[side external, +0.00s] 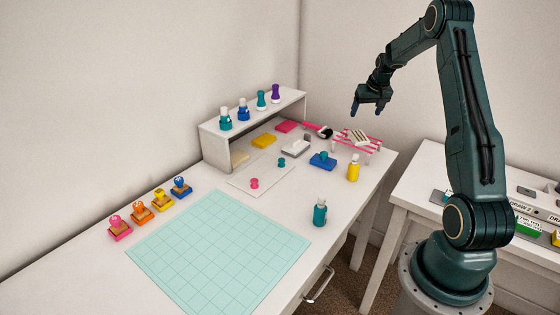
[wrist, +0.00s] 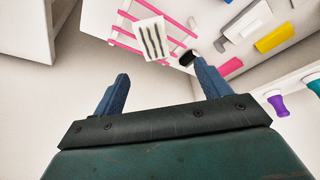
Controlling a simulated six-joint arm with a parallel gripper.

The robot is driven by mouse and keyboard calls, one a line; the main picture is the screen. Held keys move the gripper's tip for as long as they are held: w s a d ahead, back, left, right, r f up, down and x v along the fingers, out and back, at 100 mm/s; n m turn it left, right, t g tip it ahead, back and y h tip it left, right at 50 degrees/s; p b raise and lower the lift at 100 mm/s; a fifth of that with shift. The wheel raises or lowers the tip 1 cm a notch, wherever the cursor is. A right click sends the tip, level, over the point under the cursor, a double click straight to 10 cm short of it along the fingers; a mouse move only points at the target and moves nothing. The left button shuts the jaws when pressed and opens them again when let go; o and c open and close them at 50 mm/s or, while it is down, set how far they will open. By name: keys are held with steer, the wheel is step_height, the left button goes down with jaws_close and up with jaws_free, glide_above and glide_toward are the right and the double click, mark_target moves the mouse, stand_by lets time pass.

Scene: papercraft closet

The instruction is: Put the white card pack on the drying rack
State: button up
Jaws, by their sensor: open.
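A pale, cream-white flat pack (side external: 239,158), which looks like the white card pack, lies in the left end of the low shelf (side external: 252,114). I cannot make it out in the wrist view. The drying rack (side external: 372,148), striped pink and white, stands at the table's far right corner; it also shows in the wrist view (wrist: 127,44). A white card with dark strokes (wrist: 152,38) lies on the rack, also seen in the side view (side external: 358,136). My gripper (side external: 368,109) is open and empty, raised above the rack; its spread fingers show in the wrist view (wrist: 162,78).
A yellow pack (side external: 264,141) and pink pack (side external: 286,126) share the shelf, with several bottles on top. The mint mat (side external: 218,248) is bare.

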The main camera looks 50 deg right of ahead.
steer(key=a+r+n, duration=0.1)
steer(key=a+r, duration=0.5)
steer(key=a, duration=0.3)
steer(key=a+r+n+t+y, duration=0.1)
steer(key=a+r+n, duration=0.1)
steer(key=a+r, duration=0.5)
steer(key=a+r+n, duration=0.1)
steer(key=a+r, duration=0.3)
steer(key=a, duration=0.7)
steer(key=s+a+r+n, duration=0.25)
steer(key=s+a, duration=0.45)
steer(key=a, duration=0.5)
steer(key=s+a+f+n+y, duration=0.1)
steer(key=s+a, duration=0.3)
steer(key=s, duration=0.2)
steer(key=s+a+f+n+t+y, duration=0.1)
steer(key=s+a, duration=0.3)
steer(key=s, duration=0.3)
steer(key=shift+a+f, duration=0.2)
steer(key=shift+a, duration=0.1)
